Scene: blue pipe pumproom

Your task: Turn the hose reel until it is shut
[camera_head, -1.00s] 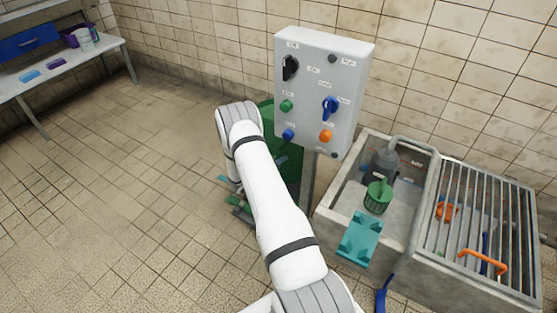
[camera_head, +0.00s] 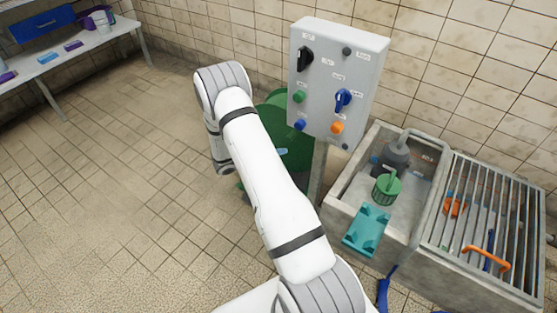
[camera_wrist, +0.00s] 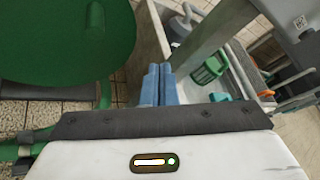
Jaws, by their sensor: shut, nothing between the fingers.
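The hose reel (camera_head: 293,152) is a large green round body behind the control panel's left side, partly hidden by my arm and the panel. In the wrist view a big green disc of the reel (camera_wrist: 62,45) fills the upper left, with a lighter green knob-like part on it. My gripper (camera_wrist: 158,72) shows in the wrist view as two blue-grey fingers pressed together, with nothing between them. It is just right of the green disc, apart from it in the picture; I cannot tell the depth gap.
A grey control panel (camera_head: 338,80) with coloured knobs stands on a post right of the reel. A bench (camera_head: 75,55) is far left; the left floor is clear.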

